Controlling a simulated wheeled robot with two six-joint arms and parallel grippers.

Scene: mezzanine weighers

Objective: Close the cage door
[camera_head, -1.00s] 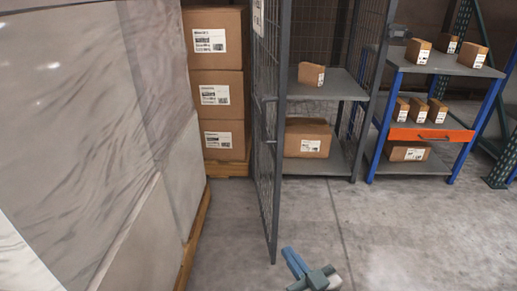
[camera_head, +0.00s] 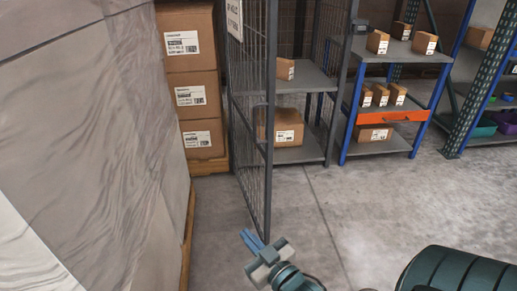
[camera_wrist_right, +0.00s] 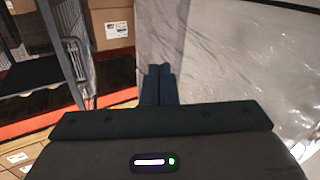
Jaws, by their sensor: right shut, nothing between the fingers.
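The cage door (camera_head: 250,125) is a grey wire-mesh panel in the head view. It stands open, swung out towards me, with its free edge nearest me and a handle on that edge. My right gripper (camera_head: 248,240) is shut and empty at the door's lower free corner, its fingertips just left of that corner in the picture. I cannot tell whether it touches the door. In the right wrist view the shut fingers (camera_wrist_right: 159,84) point at a pale wrapped load, with grey metal framing (camera_wrist_right: 62,50) at the left. My left gripper is not in view.
The wrapped pallet load (camera_head: 100,150) fills the left side, close to the door. Stacked cartons (camera_head: 192,95) stand behind. Inside the cage, shelves (camera_head: 300,153) hold boxes. A blue-framed rack (camera_head: 348,140) stands to the right. The floor (camera_head: 370,205) in front is clear.

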